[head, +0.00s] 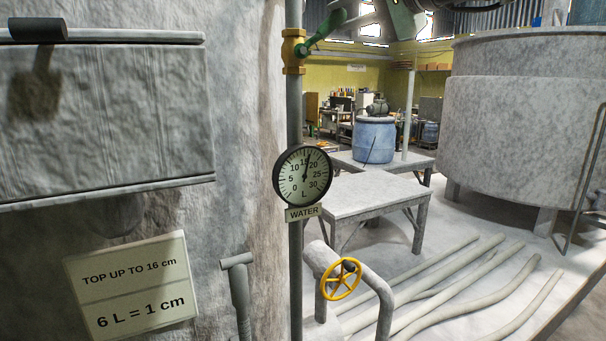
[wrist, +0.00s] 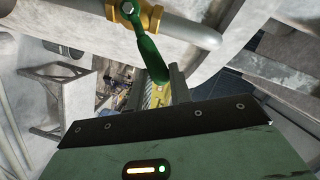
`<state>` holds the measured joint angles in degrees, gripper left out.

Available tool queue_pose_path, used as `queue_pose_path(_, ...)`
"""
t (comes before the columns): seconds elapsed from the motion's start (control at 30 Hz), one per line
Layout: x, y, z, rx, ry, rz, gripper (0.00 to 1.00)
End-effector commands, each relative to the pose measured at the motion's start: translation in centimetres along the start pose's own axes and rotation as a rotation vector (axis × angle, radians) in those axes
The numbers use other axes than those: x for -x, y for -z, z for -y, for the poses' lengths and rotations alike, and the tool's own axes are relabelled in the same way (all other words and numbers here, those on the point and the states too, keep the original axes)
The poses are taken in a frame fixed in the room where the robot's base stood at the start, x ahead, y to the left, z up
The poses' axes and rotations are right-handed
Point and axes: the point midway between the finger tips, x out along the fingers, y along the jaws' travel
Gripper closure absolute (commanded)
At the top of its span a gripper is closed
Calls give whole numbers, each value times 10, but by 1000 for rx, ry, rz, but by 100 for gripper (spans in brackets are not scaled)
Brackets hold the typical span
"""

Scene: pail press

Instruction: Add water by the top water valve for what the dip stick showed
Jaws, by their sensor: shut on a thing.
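The top water valve has a brass body (head: 293,52) on a vertical grey pipe and a green lever (head: 325,32) slanting up to the right, at an angle to the pipe. My gripper (wrist: 163,82) is shut on the lever's outer end; the lever also shows in the wrist view (wrist: 148,50). Below the valve, a round WATER gauge (head: 303,175) reads 0 to 30 L. Its needle points almost straight up, between 15 and 20. A sign (head: 132,285) reads "TOP UP TO 16 cm" and "6 L = 1 cm". I cannot make out a dip stick.
A yellow handwheel (head: 341,279) sits on a bent pipe low in the middle. A grey T-topped post (head: 239,285) stands left of it. A grey table (head: 375,197), a blue drum (head: 374,140) and a large round tank (head: 520,110) stand behind. Pipes run along the floor.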

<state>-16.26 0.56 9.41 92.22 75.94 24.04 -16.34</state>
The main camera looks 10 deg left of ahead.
Motion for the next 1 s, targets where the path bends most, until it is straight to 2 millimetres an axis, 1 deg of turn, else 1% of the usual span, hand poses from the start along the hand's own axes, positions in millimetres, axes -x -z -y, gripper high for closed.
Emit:
queue_pose_path(0.03,-1,-2,-7,0,-1,4,94)
queue_pose_path(0.07,-1,-1,-7,0,-1,4,94)
queue_pose_path(0.43,0,1,-8,0,-2,2,94)
queue_pose_path(0.8,-1,-1,-35,0,-3,0,94)
queue_pose_path(1.0,0,1,-35,0,-3,0,94)
